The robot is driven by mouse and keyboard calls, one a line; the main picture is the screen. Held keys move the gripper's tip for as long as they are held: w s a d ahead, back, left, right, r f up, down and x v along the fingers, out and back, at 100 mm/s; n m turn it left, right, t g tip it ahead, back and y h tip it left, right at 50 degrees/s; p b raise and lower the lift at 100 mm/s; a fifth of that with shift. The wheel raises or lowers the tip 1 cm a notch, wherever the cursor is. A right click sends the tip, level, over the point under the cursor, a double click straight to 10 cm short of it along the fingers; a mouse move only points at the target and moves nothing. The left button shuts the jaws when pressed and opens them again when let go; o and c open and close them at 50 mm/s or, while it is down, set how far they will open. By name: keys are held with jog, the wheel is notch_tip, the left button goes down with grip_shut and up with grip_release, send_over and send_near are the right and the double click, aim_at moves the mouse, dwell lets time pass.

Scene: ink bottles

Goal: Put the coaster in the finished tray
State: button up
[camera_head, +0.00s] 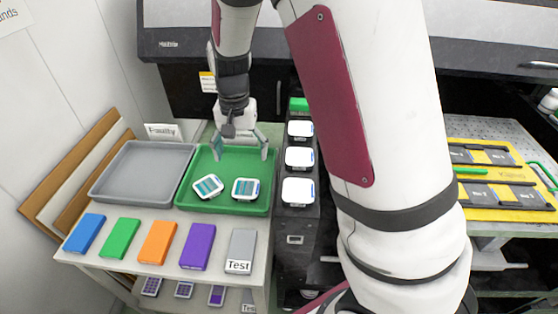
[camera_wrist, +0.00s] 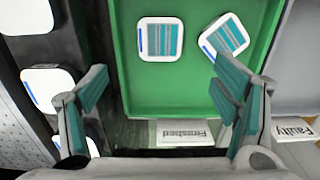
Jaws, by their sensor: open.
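The finished tray is the green tray (camera_head: 225,205), which also shows in the wrist view (camera_wrist: 190,92) beside a "Finished" label (camera_wrist: 185,133). Two white coasters with teal striped faces lie flat in it: a left one (camera_head: 208,187) and a right one (camera_head: 245,189). In the wrist view they are the tilted one (camera_wrist: 224,37) and the straight one (camera_wrist: 160,39). My gripper (camera_head: 240,153) is open and empty above the tray's back part, its fingers (camera_wrist: 158,82) wide apart. It touches neither coaster.
Several plain white rounded squares (camera_head: 298,191) sit in a row on a dark stand right of the tray. An empty grey tray (camera_head: 145,170), labelled "Faulty" (camera_head: 163,131), stands at left. Coloured blocks, such as the orange one (camera_head: 158,242), line the front. A yellow board (camera_head: 500,190) is at far right.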

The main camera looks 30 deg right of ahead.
jog(key=s+r+n+t+y, duration=0.1)
jog(key=s+r+n+t, duration=0.15)
jog(key=s+r, duration=1.1)
jog(key=s+d+r+n+t+h, duration=0.1)
jog(key=s+r+n, duration=0.2)
jog(key=s, duration=1)
jog(key=shift+r+n, duration=0.4)
jog(key=shift+n, duration=0.15)
jog(key=shift+d+t, duration=0.1)
jog(key=shift+t, duration=0.15)
jog(key=shift+r+p, duration=0.55)
jog(key=shift+r, duration=0.2)
